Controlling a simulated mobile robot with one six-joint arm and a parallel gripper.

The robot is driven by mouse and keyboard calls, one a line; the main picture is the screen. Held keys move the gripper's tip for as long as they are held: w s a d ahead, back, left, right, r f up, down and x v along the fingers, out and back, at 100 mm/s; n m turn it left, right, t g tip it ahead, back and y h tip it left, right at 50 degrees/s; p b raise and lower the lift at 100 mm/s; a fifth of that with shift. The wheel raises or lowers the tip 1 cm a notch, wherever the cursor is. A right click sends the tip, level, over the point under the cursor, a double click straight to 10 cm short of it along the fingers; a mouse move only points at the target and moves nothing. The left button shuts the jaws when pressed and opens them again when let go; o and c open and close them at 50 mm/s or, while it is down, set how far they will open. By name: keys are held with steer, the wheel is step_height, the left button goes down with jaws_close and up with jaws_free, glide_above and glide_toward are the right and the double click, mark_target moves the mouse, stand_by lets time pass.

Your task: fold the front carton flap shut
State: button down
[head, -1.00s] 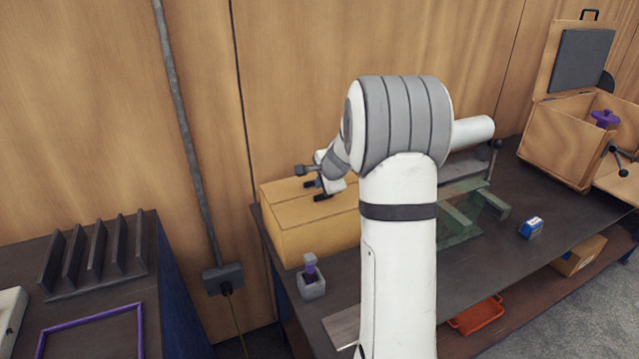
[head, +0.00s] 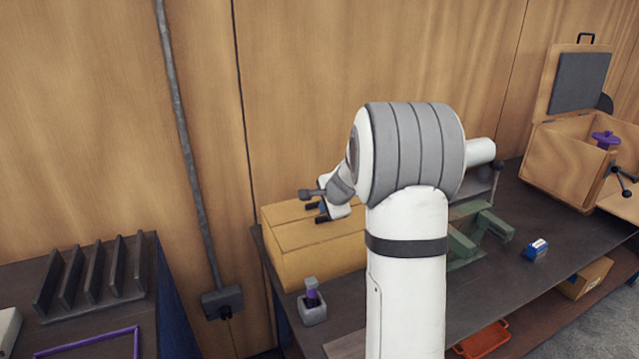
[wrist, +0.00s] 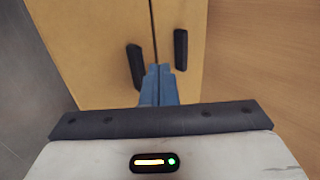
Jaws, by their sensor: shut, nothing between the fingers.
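The carton (head: 300,268) stands on the dark workbench by the wooden wall. Its two top flaps meet at a dark seam and look flat or nearly flat. The front flap (head: 290,240) carries a small black tab (head: 322,219); it shows left of the seam in the wrist view (wrist: 100,60), with its tab (wrist: 135,67) slightly slanted. The back flap (wrist: 190,20) has a similar black tab (wrist: 180,50). My gripper (wrist: 160,70) has its blue fingers together, empty, over the seam between the tabs. Whether the fingertips touch the carton I cannot tell. My arm hides the carton's right end.
A small grey holder with a purple item (head: 312,304) stands in front of the carton. A green stand (head: 480,235) and a blue box (head: 535,250) are to the right. An open wooden box (head: 570,165) stands farther right. A slotted rack (head: 95,275) is at left.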

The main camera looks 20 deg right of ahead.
mark_target(324, 216)
steer(key=r+p, duration=0.1)
steer(key=r, duration=0.1)
steer(key=r+p, duration=0.2)
steer(key=shift+w+r, duration=0.2)
steer(key=shift+r, duration=0.2)
steer(key=w+r, duration=0.4)
steer(key=r, duration=0.4)
steer(key=s+a+r+n+g, duration=0.1)
steer(key=s+a+n, duration=0.3)
steer(key=s+a, duration=0.3)
steer(key=s+a+r+n+g, duration=0.15)
steer(key=s+a+n, duration=0.25)
steer(key=s, duration=0.6)
steer(key=s+a+f+n, duration=0.1)
steer(key=s+f+n, duration=0.1)
steer(key=s, duration=0.5)
steer(key=s+a+f+n+g, duration=0.1)
steer(key=s+n, duration=0.3)
steer(key=s, duration=0.4)
steer(key=s+a+f+n+g, duration=0.1)
steer(key=s+a+f+n, duration=0.1)
steer(key=s, duration=0.6)
steer(key=shift+s+a+f+n, duration=0.2)
steer(key=shift+a+f+n, duration=0.15)
steer(key=shift+a+n, duration=0.35)
steer(key=shift+d, duration=0.15)
